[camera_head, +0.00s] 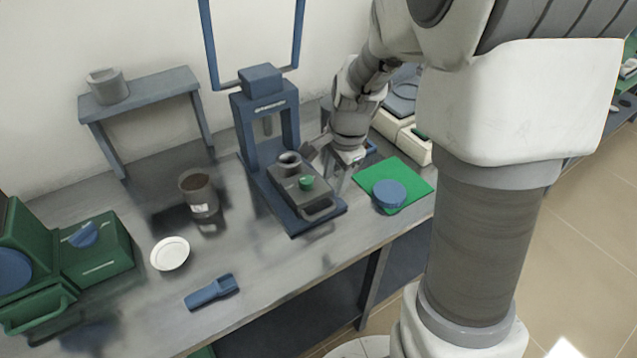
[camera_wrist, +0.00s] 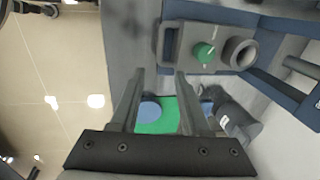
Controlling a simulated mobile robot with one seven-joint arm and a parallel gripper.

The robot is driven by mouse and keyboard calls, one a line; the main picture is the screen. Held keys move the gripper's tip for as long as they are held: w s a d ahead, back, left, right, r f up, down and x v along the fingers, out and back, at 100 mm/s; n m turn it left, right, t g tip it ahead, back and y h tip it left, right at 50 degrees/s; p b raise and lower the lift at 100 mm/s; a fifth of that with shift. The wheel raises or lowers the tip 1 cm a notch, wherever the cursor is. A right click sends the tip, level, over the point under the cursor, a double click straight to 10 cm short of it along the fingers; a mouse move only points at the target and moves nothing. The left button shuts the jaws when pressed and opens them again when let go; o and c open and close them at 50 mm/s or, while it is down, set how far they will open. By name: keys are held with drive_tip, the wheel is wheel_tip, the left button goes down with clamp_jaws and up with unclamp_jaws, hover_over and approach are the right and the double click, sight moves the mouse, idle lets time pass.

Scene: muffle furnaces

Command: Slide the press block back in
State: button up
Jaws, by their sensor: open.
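The press (camera_head: 262,130) is a blue frame on the bench. Its grey press block (camera_head: 286,193) sits on the blue base, forward of the uprights, with its handle (camera_head: 322,211) at the front. The block carries a green knob (camera_head: 306,183) and a grey ring (camera_head: 290,160). In the wrist view the block (camera_wrist: 187,63) is at the upper middle, its handle (camera_wrist: 167,46) towards the left. My gripper (camera_head: 342,181) is open and empty, right of the block and apart from it. In the wrist view the fingers (camera_wrist: 158,72) point towards the block's handle side.
A green mat (camera_head: 412,179) with a blue disc (camera_head: 389,194) lies right of the press. A labelled pot (camera_head: 200,196), white dish (camera_head: 170,253) and blue scoop (camera_head: 212,291) are left. A grey container (camera_wrist: 240,122) stands beside the press. The bench front is mostly clear.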

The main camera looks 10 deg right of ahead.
sight(327, 210)
drive_tip(key=f, duration=0.3)
drive_tip(key=w+f+b, duration=0.1)
drive_tip(key=f, duration=0.3)
drive_tip(key=w+f+b, duration=0.1)
drive_tip(key=f, duration=0.2)
drive_tip(key=shift+a+f, duration=0.35)
drive_tip(key=shift+f, duration=0.05)
clamp_jaws()
idle(0.8)
